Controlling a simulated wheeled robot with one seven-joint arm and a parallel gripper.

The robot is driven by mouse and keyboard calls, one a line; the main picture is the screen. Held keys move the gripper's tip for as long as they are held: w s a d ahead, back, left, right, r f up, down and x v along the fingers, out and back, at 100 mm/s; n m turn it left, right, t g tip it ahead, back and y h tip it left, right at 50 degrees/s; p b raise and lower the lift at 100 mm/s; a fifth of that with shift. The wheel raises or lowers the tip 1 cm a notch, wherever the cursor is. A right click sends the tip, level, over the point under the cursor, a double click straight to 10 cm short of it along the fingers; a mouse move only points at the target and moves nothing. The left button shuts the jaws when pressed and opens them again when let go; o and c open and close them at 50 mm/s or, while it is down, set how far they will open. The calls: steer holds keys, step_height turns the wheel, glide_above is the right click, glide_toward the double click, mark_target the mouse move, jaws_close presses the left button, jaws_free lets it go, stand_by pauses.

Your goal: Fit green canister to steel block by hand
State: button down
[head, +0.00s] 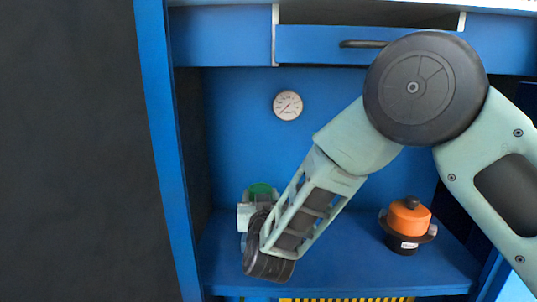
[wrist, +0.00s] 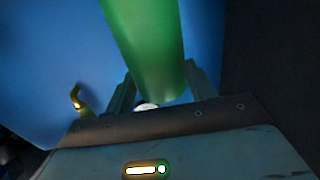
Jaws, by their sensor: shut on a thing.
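The green canister (wrist: 145,45) stands between the two fingers of my gripper (wrist: 160,75) in the wrist view, and the gripper is shut on it. In the head view only the canister's green top (head: 261,189) shows, at the lower left of the blue bay. A pale grey blocky part (head: 245,214) shows just below and left of the green top; it may be the steel block, but I cannot tell for sure. My forearm and wrist hide most of this spot. I cannot tell whether the canister touches the block.
An orange-topped unit with a black base (head: 408,222) stands on the blue shelf (head: 350,270) at the right. A round gauge (head: 288,105) is on the back wall. A blue post (head: 165,150) bounds the bay at left. A small brass hook-shaped part (wrist: 77,99) shows in the wrist view.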

steer(key=shift+a+r+m+h, duration=0.1)
steer(key=shift+m+h, duration=0.3)
steer(key=shift+h, duration=0.2)
steer(key=shift+c, duration=2.1)
jaws_free()
